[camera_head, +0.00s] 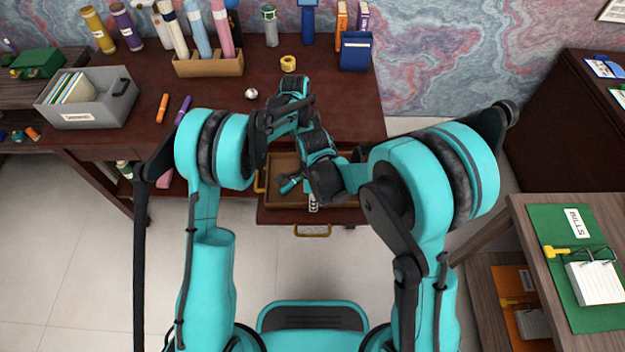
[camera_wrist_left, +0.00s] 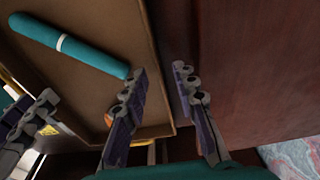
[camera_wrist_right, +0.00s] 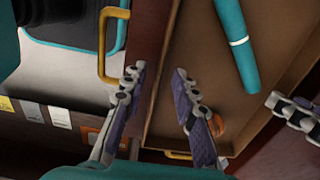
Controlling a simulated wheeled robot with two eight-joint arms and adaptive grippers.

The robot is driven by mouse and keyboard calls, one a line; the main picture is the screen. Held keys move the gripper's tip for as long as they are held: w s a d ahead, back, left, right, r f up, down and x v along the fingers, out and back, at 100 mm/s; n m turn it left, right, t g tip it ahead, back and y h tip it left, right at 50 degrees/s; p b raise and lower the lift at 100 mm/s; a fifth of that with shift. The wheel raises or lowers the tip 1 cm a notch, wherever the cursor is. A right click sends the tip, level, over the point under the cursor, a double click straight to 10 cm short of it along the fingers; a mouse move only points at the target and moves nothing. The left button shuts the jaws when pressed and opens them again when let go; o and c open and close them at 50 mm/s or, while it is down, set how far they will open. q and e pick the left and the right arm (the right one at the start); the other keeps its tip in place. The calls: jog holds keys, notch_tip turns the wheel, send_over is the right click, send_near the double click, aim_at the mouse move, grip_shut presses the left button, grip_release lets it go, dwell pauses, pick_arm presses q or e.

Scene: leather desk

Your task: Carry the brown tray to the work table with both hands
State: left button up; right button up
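The brown tray (camera_head: 285,165) sits in the pulled-out desk drawer (camera_head: 275,216), mostly hidden by my arms in the head view. It also shows in the left wrist view (camera_wrist_left: 100,22) and right wrist view (camera_wrist_right: 275,20). A teal pen (camera_wrist_left: 70,45) and a small orange item (camera_wrist_right: 217,124) lie in it. My left gripper (camera_wrist_left: 158,80) is open, its fingers on either side of the tray's far long wall. My right gripper (camera_wrist_right: 160,78) is open, its fingers on either side of the near long wall. Finger contact with the walls cannot be told.
The drawer has a brass handle (camera_head: 312,232) in front. A wooden side table (camera_head: 535,250) with a green clipboard (camera_head: 553,235) stands at the right. Floor is clear at the left.

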pick_arm(q)
jog(key=shift+d+f, duration=0.1)
jog(key=shift+f, duration=0.55)
pick_arm(e)
jog(key=shift+f, duration=0.65)
pick_arm(q)
grip_shut()
pick_arm(e)
grip_shut()
pick_arm(q)
jog(key=shift+r, duration=0.15)
pick_arm(e)
jog(key=shift+r, duration=0.15)
